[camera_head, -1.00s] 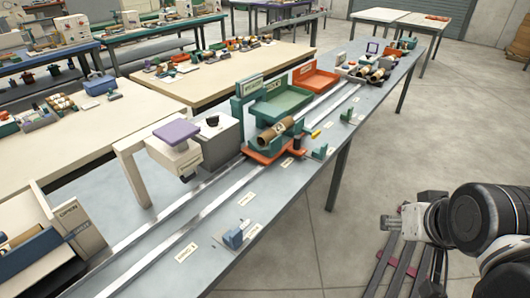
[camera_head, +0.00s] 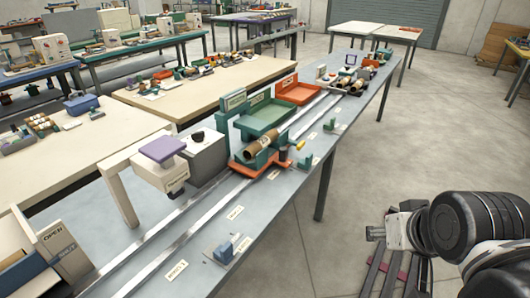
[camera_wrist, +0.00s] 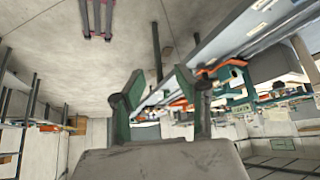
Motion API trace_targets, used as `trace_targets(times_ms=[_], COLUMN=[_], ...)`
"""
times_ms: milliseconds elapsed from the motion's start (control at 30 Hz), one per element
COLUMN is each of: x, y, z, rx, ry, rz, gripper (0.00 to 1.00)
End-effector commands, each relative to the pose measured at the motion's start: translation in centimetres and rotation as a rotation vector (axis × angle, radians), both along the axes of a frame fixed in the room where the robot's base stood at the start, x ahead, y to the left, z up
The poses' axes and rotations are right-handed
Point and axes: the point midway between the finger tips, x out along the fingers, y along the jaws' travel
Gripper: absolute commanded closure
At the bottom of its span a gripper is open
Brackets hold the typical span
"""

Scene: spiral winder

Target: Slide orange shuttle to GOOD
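The orange shuttle (camera_head: 243,169) sits on the rails (camera_head: 205,207) of the long grey table, in front of the green tray (camera_head: 268,116). A brown cardboard tube (camera_head: 262,145) lies tilted on the shuttle in a green holder. A dark post with a yellow-tipped part (camera_head: 300,145) stands at the shuttle's right. My gripper (camera_head: 376,233) is at the lower right, well away from the table and shuttle. In the wrist view my gripper (camera_wrist: 162,105) is open, with nothing between its fingers. No label clearly reads GOOD.
An orange tray (camera_head: 300,92) stands behind the rails, beyond the green one. A white machine with a purple top (camera_head: 162,150) stands left of the shuttle. A blue block fixture (camera_head: 227,250) is near the front edge. Open floor lies between table and arm.

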Motion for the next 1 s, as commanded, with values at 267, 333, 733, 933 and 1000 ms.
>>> trace_targets(times_ms=[267, 333, 733, 933, 1000], x=[0.0, 0.0, 6.5, 11.8, 13.8], y=[0.0, 0.0, 1.1, 2.2, 2.6], z=[0.0, 0.0, 5.7, 8.9, 9.8], rx=[0.000, 0.000, 0.006, 0.010, 0.010], ry=[0.000, 0.000, 0.072, 0.128, 0.148], rz=[0.000, 0.000, 0.015, 0.028, 0.031], gripper=[0.68, 0.62, 0.57, 0.57, 0.57])
